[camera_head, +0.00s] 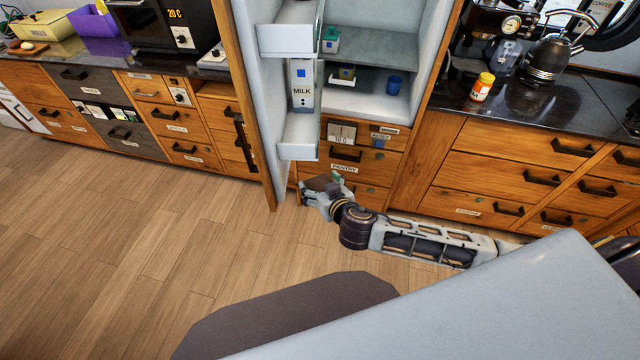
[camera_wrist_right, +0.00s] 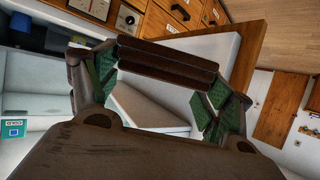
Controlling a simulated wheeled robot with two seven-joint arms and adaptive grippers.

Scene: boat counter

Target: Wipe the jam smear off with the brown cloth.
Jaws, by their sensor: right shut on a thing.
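My right gripper (camera_head: 323,187) is low in front of the drawers below the open fridge, at the lower end of the fridge door. It is shut on the brown cloth (camera_head: 317,182), which shows as a small dark brown patch at the fingertips. In the right wrist view, the cloth (camera_wrist_right: 168,60) looks like a folded brown bundle between the green finger pads. I cannot make out the jam smear in either view. My left gripper is not in view.
The fridge door (camera_head: 267,100) stands open, with a milk carton (camera_head: 302,85) on its racks. A blue cup (camera_head: 394,85) sits inside the fridge. A jar (camera_head: 482,87) and a kettle (camera_head: 547,60) stand on the right counter. The wooden floor (camera_head: 110,220) at left is clear.

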